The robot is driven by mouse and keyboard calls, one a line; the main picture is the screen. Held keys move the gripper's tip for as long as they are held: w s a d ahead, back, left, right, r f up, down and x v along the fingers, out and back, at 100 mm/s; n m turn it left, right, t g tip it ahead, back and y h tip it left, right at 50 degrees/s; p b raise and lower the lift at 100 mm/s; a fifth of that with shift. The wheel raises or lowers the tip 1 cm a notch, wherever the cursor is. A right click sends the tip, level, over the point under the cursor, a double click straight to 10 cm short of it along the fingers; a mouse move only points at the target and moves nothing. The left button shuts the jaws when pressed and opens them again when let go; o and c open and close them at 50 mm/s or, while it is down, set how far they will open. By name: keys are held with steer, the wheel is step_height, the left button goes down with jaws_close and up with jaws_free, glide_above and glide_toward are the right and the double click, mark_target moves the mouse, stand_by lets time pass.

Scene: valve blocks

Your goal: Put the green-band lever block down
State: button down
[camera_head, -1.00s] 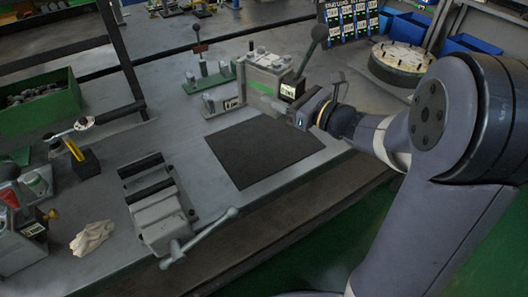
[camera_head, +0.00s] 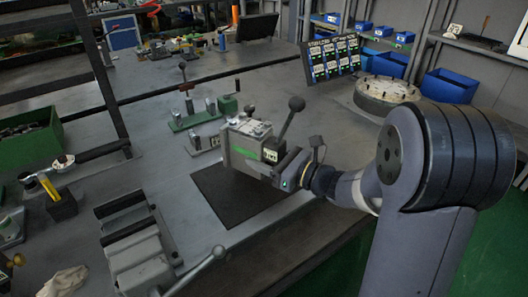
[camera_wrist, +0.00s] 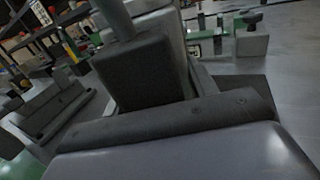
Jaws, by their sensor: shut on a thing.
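The green-band lever block (camera_head: 246,148) is a grey valve block with a green stripe, a small label and a lever with a dark ball knob. In the head view it is over the far part of the dark mat (camera_head: 222,192). My gripper (camera_head: 283,168) is shut on its near right side. I cannot tell whether the block touches the mat or hangs just above it. In the wrist view the block's dark and grey parts (camera_wrist: 150,70) fill the upper middle, and the fingertips are hidden.
A grey vise (camera_head: 140,250) with a long handle is at the front left. A round turntable (camera_head: 386,90) and a label board (camera_head: 331,58) are at the right back. The mat's near part is clear.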

steer(key=shift+f+b, duration=0.3)
steer(key=shift+f, duration=1.15)
steer(key=shift+f, duration=0.2)
steer(key=c, duration=0.5)
jaws_free()
steer(key=shift+f, duration=0.1)
steer(key=shift+s+d+r, duration=0.1)
steer(key=shift+d+r, duration=0.1)
steer(key=shift+d, duration=0.05)
steer(key=v, duration=1.1)
steer(key=shift+s+d+p, duration=0.2)
steer(key=shift+s+p, duration=0.05)
steer(key=shift+p, duration=0.1)
